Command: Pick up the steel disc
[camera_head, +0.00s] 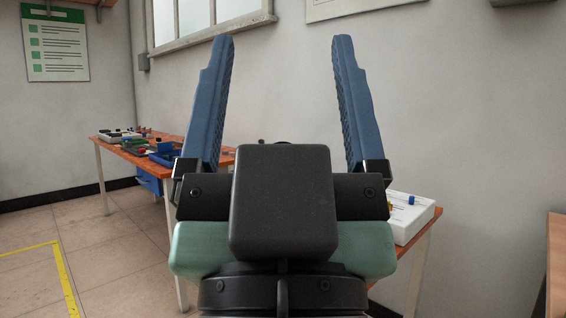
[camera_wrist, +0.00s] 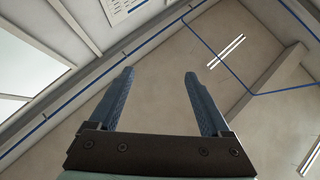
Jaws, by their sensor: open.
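My gripper (camera_head: 283,75) is raised in the middle of the head view, its two blue fingers pointing up and spread wide apart with nothing between them. It also shows open and empty in the wrist view (camera_wrist: 156,78), against the ceiling and upper wall. I cannot make out a steel disc in either view. My gripper and wrist hide the middle of the table behind them.
An orange-topped table (camera_head: 128,151) runs behind my gripper, with small parts and trays at its left end. A white box (camera_head: 409,219) sits at its right end. Another wooden edge (camera_head: 556,265) shows far right. Clear floor (camera_head: 105,255) lies at left.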

